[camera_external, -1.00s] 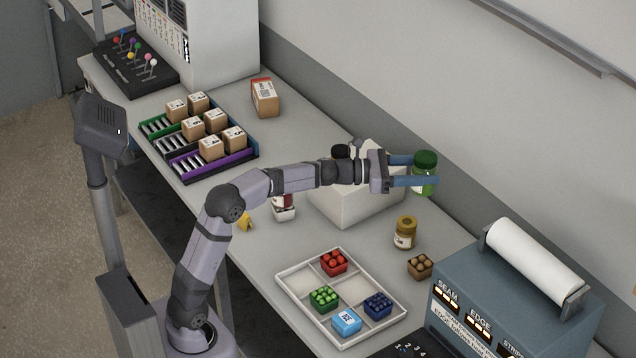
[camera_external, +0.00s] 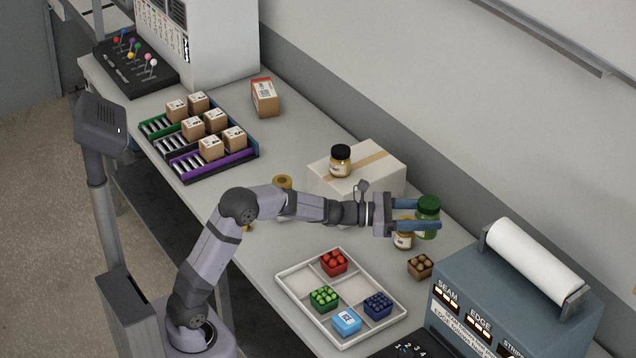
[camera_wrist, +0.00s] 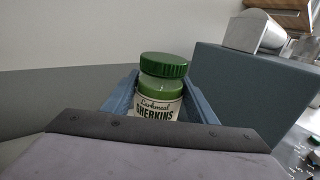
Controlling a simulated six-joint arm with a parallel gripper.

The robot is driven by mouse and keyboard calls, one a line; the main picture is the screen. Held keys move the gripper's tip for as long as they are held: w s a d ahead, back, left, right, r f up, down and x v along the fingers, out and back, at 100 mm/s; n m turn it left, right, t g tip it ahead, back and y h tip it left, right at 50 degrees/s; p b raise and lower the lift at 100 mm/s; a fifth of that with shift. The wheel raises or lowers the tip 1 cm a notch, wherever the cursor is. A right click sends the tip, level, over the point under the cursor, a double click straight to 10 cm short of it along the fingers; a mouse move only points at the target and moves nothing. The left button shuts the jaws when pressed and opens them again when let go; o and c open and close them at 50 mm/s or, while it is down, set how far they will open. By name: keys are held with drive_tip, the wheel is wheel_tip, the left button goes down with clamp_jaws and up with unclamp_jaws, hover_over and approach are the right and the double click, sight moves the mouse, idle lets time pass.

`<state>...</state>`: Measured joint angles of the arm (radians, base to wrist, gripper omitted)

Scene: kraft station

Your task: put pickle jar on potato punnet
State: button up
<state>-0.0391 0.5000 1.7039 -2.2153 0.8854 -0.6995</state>
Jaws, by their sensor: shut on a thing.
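The pickle jar (camera_external: 428,213), green with a dark green lid, is held between the blue fingers of my gripper (camera_external: 425,224). In the wrist view the jar (camera_wrist: 162,85) is upright, its label reads "GHERKINS", and the fingers (camera_wrist: 158,100) stand on both sides of it. The potato punnet (camera_external: 420,266), a small box of brown potatoes, stands on the table outside the white tray. It is below and slightly left of the jar in the external view. The jar appears raised above the table.
A mustard-lidded jar (camera_external: 403,236) stands partly behind my fingers, close to the punnet. A white divided tray (camera_external: 290,290) holds several punnets. A blue-grey machine (camera_external: 470,280) stands to the right. A white box (camera_external: 385,178) bears a dark-lidded jar (camera_external: 341,162).

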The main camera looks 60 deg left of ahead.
drive_tip(key=shift+f+p, duration=0.7)
drive_tip(key=shift+f, duration=4.1)
drive_tip(key=shift+f+b, duration=0.25)
drive_tip(key=shift+b, duration=0.05)
drive_tip(key=o, duration=1.5)
drive_tip(key=shift+c, duration=0.2)
drive_tip(key=shift+r+p, duration=0.15)
drive_tip(key=shift+p, duration=0.15)
drive_tip(key=b+v, duration=0.2)
drive_tip(key=v, duration=1)
drive_tip(key=shift+b, duration=0.35)
